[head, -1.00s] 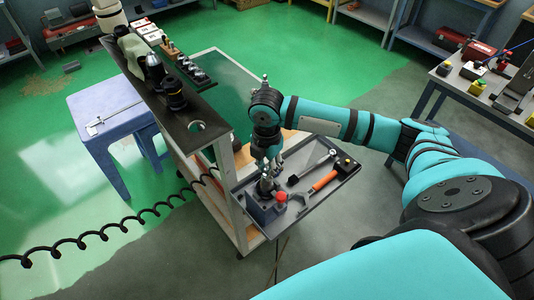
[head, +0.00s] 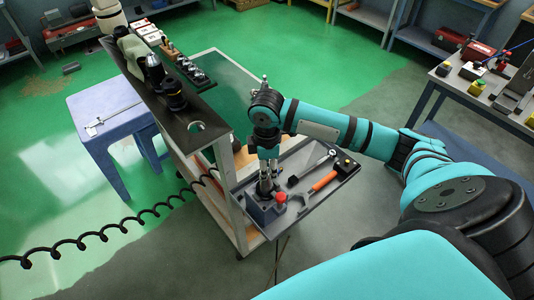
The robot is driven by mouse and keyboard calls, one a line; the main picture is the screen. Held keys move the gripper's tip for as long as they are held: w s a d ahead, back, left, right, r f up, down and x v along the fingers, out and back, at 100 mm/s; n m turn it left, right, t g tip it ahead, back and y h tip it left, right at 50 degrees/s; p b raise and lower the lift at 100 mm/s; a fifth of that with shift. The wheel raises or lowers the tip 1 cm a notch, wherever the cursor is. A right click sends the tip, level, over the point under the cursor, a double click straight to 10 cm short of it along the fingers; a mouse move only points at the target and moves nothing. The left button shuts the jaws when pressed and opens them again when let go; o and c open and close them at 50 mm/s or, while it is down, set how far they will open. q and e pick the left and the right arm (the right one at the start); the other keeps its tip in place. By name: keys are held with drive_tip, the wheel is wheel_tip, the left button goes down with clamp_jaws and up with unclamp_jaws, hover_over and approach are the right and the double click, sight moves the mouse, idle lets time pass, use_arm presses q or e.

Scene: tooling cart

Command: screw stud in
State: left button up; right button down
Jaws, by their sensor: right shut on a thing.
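My right gripper (head: 268,172) points down over the side tray of the cart. It is shut on a small stud, which its fingers mostly hide. Right under the fingertips a dark tool holder (head: 265,188) stands upright in a dark block fixture (head: 262,211) at the tray's left end. I cannot tell how deep the stud sits in the holder. My left gripper is out of view.
The tray (head: 334,193) also holds a red-knobbed part (head: 281,198), an orange wrench (head: 324,181), a ratchet-like tool (head: 314,166) and a black box with a yellow top (head: 346,164). The cart's upper shelf (head: 203,106) carries several tool holders. A coiled black hose (head: 105,232) hangs left.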

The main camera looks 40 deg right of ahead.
drive_tip(key=m, duration=0.3)
drive_tip(key=c, duration=1.1)
unclamp_jaws()
drive_tip(key=shift+a, duration=0.1)
